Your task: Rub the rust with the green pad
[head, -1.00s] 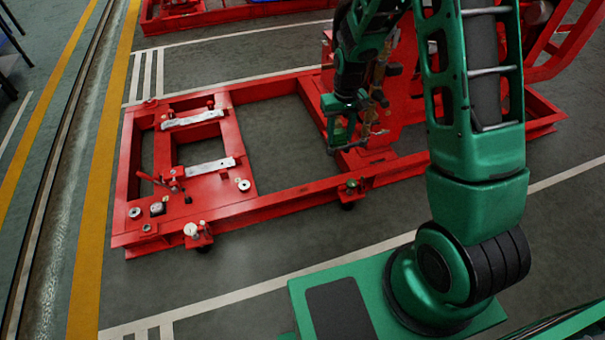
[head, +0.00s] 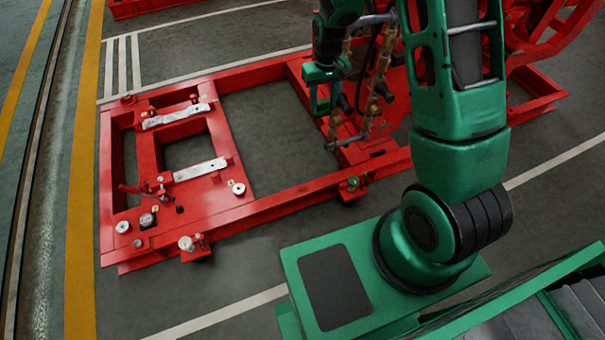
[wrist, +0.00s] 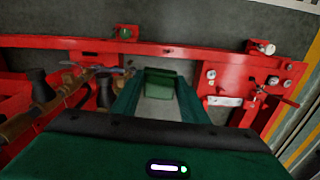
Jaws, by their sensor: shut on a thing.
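My gripper (head: 321,104) hangs over the right part of the red frame, beside brass-coloured pipework. In the wrist view, its two green fingers (wrist: 158,96) are shut on the green pad (wrist: 160,80), which sits between their tips. The pad is clear of the frame in the wrist view, with grey floor behind it. The red frame (head: 270,192) lies on the floor. Two pale metal plates (head: 176,116) (head: 201,169) are fixed across its left end; one plate also shows in the wrist view (wrist: 222,101). I cannot make out a rust patch for certain.
Brass pipes (head: 382,75) with dark fittings stand close to the right of my gripper. Small knobs and fittings (head: 186,243) rise from the frame's left end and near rail. The frame's middle opening (head: 262,130) shows bare floor.

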